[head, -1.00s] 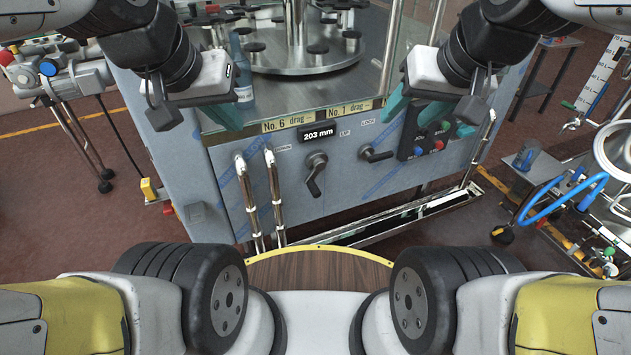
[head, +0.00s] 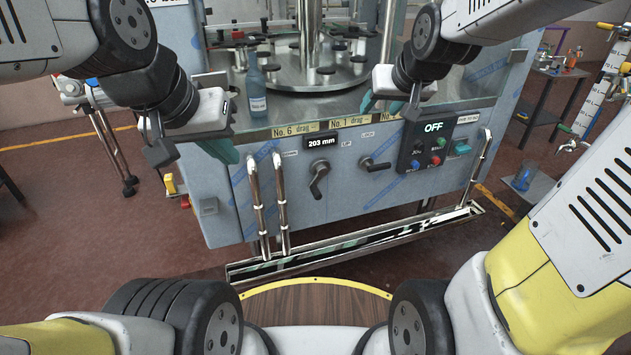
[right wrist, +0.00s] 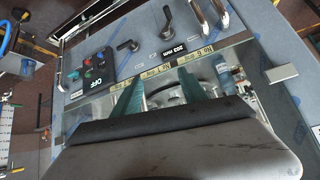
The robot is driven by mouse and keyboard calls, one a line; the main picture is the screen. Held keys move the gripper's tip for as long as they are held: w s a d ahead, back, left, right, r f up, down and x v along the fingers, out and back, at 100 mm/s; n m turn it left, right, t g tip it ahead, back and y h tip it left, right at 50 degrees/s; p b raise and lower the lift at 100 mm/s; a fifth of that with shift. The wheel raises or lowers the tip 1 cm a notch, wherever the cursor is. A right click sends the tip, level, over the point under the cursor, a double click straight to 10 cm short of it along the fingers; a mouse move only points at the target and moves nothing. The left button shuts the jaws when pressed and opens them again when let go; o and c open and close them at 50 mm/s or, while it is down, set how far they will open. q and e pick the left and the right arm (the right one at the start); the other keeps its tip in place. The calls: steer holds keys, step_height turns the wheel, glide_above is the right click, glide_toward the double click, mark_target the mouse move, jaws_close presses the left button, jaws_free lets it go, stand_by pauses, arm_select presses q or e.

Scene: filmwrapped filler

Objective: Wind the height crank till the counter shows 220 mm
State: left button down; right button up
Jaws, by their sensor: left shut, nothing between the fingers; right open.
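The counter (head: 318,142) on the machine's front panel reads 203 mm. It shows upside down in the right wrist view (right wrist: 173,49). The height crank (head: 319,180), a dark handle, sits just below the counter between the DOWN and UP labels; it also shows in the right wrist view (right wrist: 167,24). My left gripper (head: 222,152) is shut and empty, left of the counter and apart from the crank. My right gripper (head: 388,102) is open and empty, above and right of the crank. Its two teal fingers spread apart in the right wrist view (right wrist: 158,92). Neither gripper touches the crank.
A dark lock lever (head: 375,165) is right of the crank. The control box (head: 427,143) shows OFF. Two upright metal handles (head: 268,198) stand left of the crank. A blue bottle (head: 256,88) is on the deck. A metal trough (head: 350,243) runs along the base.

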steer(key=w+a+f+t, duration=0.1)
steer(key=w+f, duration=0.3)
steer(key=w, duration=0.3)
steer(key=w+a+f+t, duration=0.1)
steer(key=w+f, duration=0.2)
steer(key=w, duration=0.5)
steer(key=n+t+y, duration=0.2)
steer(key=t+y, duration=0.1)
steer(key=t, duration=0.1)
glide_above(319, 197)
steer(key=w+d, duration=0.2)
steer(key=d, duration=0.2)
step_height(319, 197, down, 28)
steer(key=r, duration=0.1)
steer(key=s+f+t, duration=0.1)
steer(key=s+f, duration=0.1)
steer(key=f, duration=0.2)
steer(key=s+a+f, duration=0.1)
steer(key=s+f, duration=0.1)
steer(key=f, duration=0.2)
steer(key=s+a+f+m+t, duration=0.1)
steer(key=s+f, duration=0.1)
steer(key=f, duration=0.2)
steer(key=shift+s+a+f+t+y, duration=0.1)
steer(key=shift+s+a+t+y, duration=0.2)
steer(key=shift+y, duration=0.1)
steer(key=x, duration=0.7)
steer(key=shift+w, duration=0.25)
jaws_close()
